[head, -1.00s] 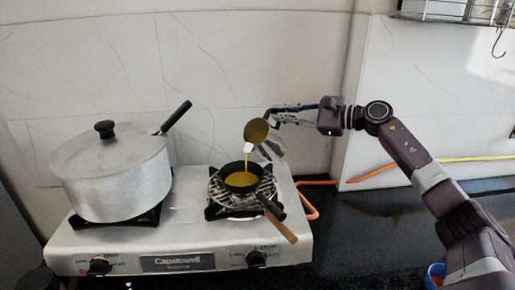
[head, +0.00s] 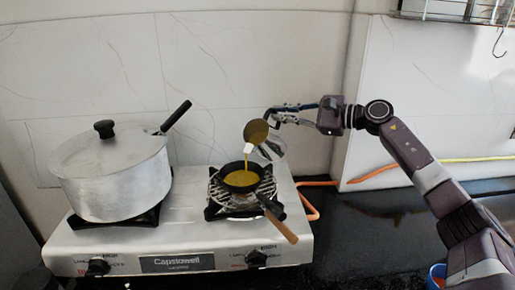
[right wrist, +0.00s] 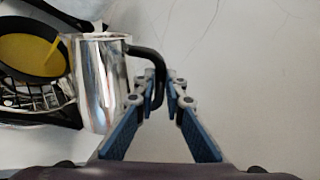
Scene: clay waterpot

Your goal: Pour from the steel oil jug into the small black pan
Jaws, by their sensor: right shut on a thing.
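The steel oil jug (head: 271,147) is tilted above the small black pan (head: 241,187) in the head view. A thin yellow stream of oil (head: 246,162) runs from its lip into the pan. Yellow oil covers the pan's bottom. The pan sits on the right burner, its wooden handle (head: 281,225) pointing to the front right. My right gripper (head: 275,110) is shut on the jug's black handle (right wrist: 158,72). In the right wrist view the shiny jug (right wrist: 98,80) is beside the pan (right wrist: 28,48). My left gripper is not in view.
A large lidded aluminium pot (head: 112,178) stands on the left burner of the gas stove (head: 190,238). An orange hose (head: 318,184) runs along the wall at right. The dark counter (head: 365,235) right of the stove is mostly clear. A wire rack (head: 455,12) hangs at upper right.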

